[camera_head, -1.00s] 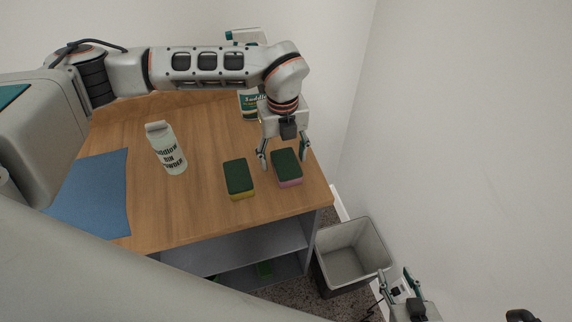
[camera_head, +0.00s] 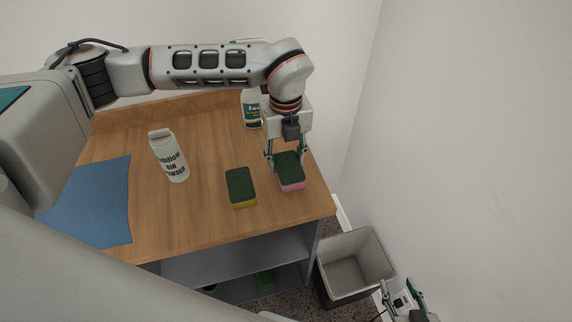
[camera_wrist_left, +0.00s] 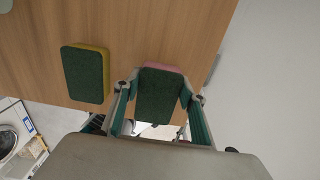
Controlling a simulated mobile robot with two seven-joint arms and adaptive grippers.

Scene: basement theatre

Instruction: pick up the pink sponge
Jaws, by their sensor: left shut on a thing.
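The pink sponge (camera_head: 291,184) has a dark green scouring top and a pink lower side. It is near the right end of the wooden worktop in the head view. My left gripper (camera_head: 285,165) points down with its fingers closed on either side of it. In the left wrist view the sponge (camera_wrist_left: 160,95) sits between the two fingers (camera_wrist_left: 158,105). I cannot tell whether it is touching the worktop. My right gripper (camera_head: 402,290) is low at the right of the head view, its fingers apart and empty, away from the sponge.
A yellow sponge (camera_head: 241,187) with a green top lies just left of the pink one. A white powder bottle (camera_head: 169,156) and a blue cloth (camera_head: 90,205) are further left. Another bottle (camera_head: 251,110) stands behind my left gripper. A grey bin (camera_head: 354,264) stands right of the worktop (camera_head: 205,215).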

